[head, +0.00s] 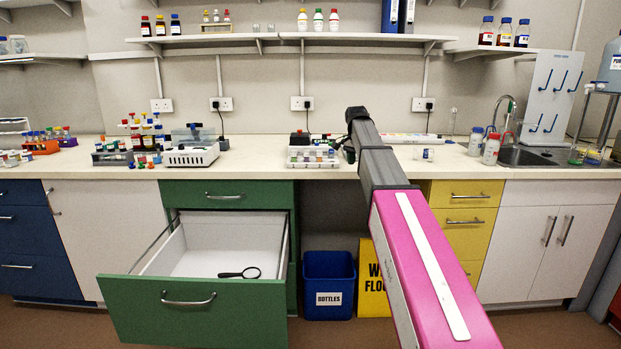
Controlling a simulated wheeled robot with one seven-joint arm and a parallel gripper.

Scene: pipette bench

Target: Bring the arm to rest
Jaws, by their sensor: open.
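My arm (412,235), pink and grey, reaches from the bottom right up over the front edge of the bench (270,166). Its far end is in front of the bench top, near the middle of the picture. My gripper (347,153) shows only as a small dark shape below that end, beside a white rack (312,157) of small items. It is open, and I see nothing held in it. Its fingers are mostly hidden by my arm.
A green drawer (190,311) stands pulled out, with a black magnifying glass (240,273) inside. A blue bottles bin (329,285) and a yellow sign (373,280) stand under the bench. Bottles and racks line the bench; a sink (530,156) is at right.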

